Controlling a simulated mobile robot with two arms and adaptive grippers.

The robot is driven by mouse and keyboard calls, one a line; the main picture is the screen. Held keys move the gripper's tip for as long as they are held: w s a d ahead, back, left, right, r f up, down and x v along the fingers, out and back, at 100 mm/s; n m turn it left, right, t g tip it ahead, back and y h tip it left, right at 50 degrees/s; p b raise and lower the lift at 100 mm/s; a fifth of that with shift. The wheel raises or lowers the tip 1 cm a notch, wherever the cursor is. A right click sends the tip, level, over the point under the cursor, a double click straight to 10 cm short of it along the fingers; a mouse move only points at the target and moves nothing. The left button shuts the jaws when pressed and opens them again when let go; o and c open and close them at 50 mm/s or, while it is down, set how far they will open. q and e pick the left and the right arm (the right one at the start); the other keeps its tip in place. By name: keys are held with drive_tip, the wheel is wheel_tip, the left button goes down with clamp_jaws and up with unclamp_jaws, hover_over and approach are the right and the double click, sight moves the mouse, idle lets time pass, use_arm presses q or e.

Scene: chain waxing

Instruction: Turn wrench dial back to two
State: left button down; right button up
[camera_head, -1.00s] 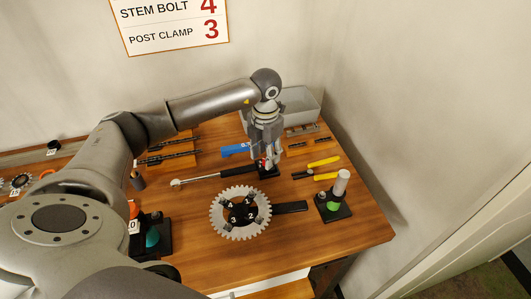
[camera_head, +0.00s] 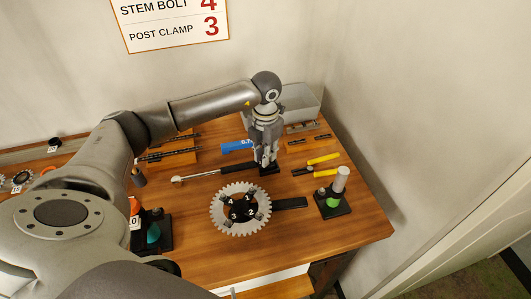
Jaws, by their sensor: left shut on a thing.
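The torque wrench (camera_head: 222,173) lies on the bench, its silver head at the left and its black handle reaching right. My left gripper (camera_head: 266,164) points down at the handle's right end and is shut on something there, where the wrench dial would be. The fingers hide the dial and I cannot read its number. A dark block (camera_head: 270,171) shows under the fingertips. My right gripper is not in view.
A chainring (camera_head: 240,211) with numbered bolts lies in front of the wrench. Yellow-handled pliers (camera_head: 325,159) and a stand with a green and white post (camera_head: 336,193) are to the right. A blue tool (camera_head: 238,146) and a grey bin (camera_head: 301,101) are behind.

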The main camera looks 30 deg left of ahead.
use_arm(q)
drive_tip(key=shift+n, duration=0.3)
drive_tip(key=shift+n+b, duration=0.55)
drive_tip(key=shift+n, duration=0.35)
drive_tip(key=n+b, duration=0.1)
drive_tip(key=n, duration=0.1)
drive_tip(key=shift+n, duration=0.3)
drive_tip(key=n, duration=0.4)
drive_tip(key=shift+n+b, duration=0.4)
drive_tip(key=c, duration=1.4)
unclamp_jaws()
drive_tip(key=shift+o, duration=0.2)
drive_tip(key=shift+r, duration=0.1)
